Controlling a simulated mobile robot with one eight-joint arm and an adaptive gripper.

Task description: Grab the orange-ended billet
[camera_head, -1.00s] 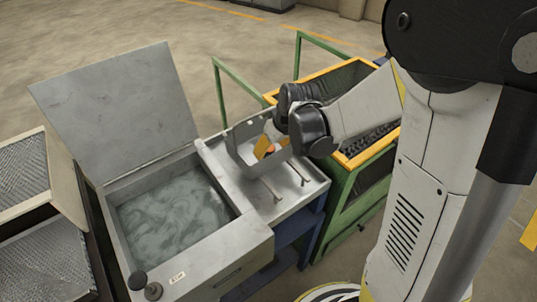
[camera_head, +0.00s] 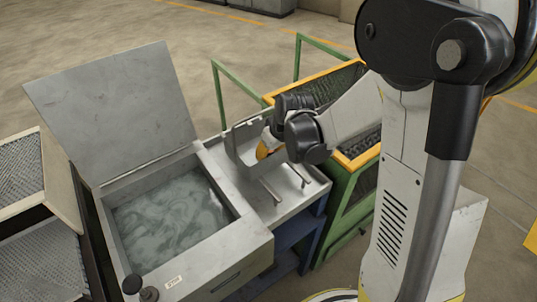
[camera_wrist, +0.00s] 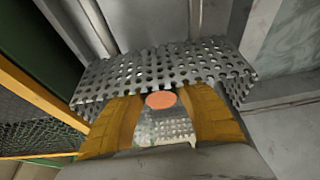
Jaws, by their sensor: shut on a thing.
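The orange-ended billet shows its round orange end (camera_wrist: 161,100) in the wrist view, between the two yellow-brown finger pads of my gripper (camera_wrist: 163,112). My gripper is shut on it. Most of the billet's length is hidden from me. In the head view my gripper (camera_head: 267,147) is at the grey holder (camera_head: 240,143) on the bench, reaching in from the right, and the billet cannot be made out there. In the wrist view a perforated metal wall (camera_wrist: 160,70) stands just beyond the fingers.
An open tank (camera_head: 172,215) of murky liquid, its lid (camera_head: 115,110) raised, stands left of the grey bench (camera_head: 285,205). A green bin with a yellow rim (camera_head: 355,160) is close on the right. Mesh trays (camera_head: 20,170) are at far left.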

